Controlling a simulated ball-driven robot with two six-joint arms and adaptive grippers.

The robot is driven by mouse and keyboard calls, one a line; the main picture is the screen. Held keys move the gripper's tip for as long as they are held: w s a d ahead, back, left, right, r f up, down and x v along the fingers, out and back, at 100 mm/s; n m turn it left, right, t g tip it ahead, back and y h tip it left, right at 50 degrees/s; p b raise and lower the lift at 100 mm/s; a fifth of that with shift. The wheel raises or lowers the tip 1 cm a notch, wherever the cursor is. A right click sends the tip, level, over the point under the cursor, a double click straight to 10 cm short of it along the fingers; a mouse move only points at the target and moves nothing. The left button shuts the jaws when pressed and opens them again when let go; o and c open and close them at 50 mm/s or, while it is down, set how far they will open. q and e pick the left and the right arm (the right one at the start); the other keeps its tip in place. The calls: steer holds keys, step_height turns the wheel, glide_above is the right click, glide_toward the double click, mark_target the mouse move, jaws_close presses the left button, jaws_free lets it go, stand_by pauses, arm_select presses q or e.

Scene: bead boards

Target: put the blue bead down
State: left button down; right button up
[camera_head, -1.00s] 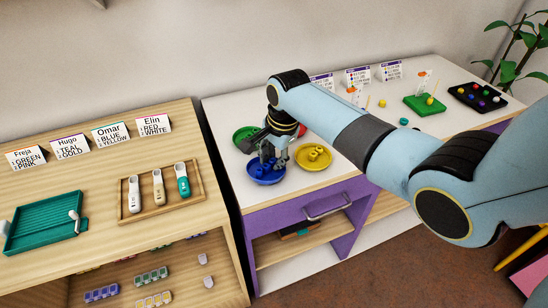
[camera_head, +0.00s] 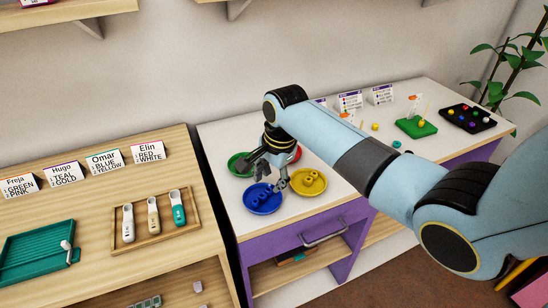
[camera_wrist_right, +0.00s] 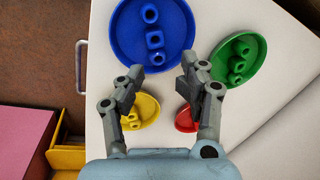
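The blue dish (camera_head: 264,209) stands on the white table top and holds blue beads. In the right wrist view the blue dish (camera_wrist_right: 126,30) shows three blue beads (camera_wrist_right: 155,40) lying in a row inside it. My right gripper (camera_head: 275,183) is just above the dish, pointing down. In the right wrist view my right gripper (camera_wrist_right: 162,70) has its fingers spread, with no bead held between them. My left gripper is out of view.
A green dish (camera_wrist_right: 218,62), a yellow dish (camera_head: 320,180) and a red dish (camera_head: 297,156) stand close around the blue one. A green board (camera_head: 416,128) and a black bead tray (camera_head: 482,126) are farther right. A wooden desk (camera_head: 105,262) is left, across a gap.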

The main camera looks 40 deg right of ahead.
step_height(320, 180, up, 9)
steer(key=s, duration=0.1)
steer(key=shift+s+d, duration=0.15)
steer(key=shift+s, duration=0.15)
steer(key=shift+r, duration=0.1)
